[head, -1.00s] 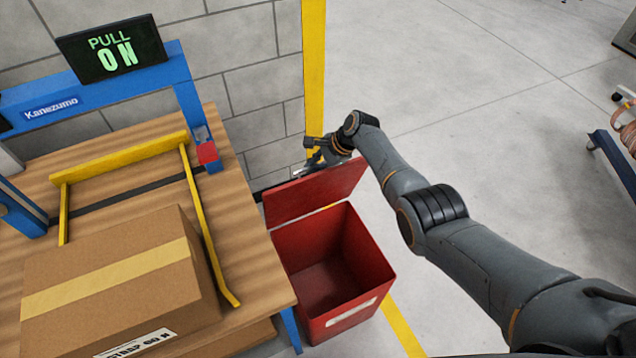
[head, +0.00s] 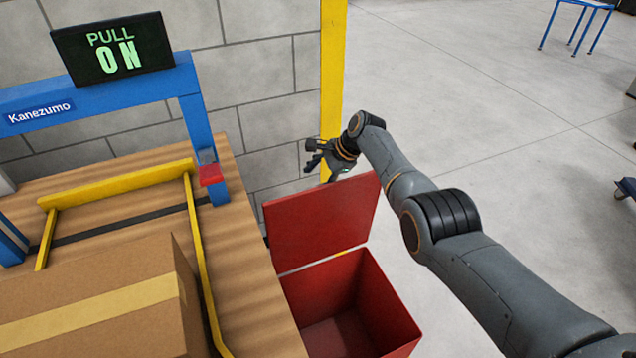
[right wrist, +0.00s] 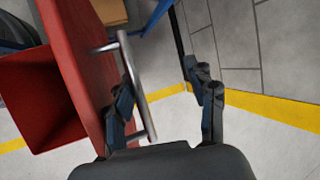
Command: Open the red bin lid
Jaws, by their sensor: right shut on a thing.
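The red bin (head: 375,305) stands beside the wooden table, and its inside shows. Its red lid (head: 322,222) is raised and stands steeply at the bin's back edge. My right gripper (head: 322,158) is at the lid's top edge, on its far side. In the right wrist view, the lid (right wrist: 75,75) has a metal bar handle (right wrist: 140,90). My left gripper is not in view.
A cardboard box (head: 90,310) lies on the wooden table (head: 245,270) near yellow rails. A blue frame carries a "PULL ON" screen (head: 112,48). A yellow post (head: 332,70) stands by the grey wall behind the lid. The floor to the right is mostly clear.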

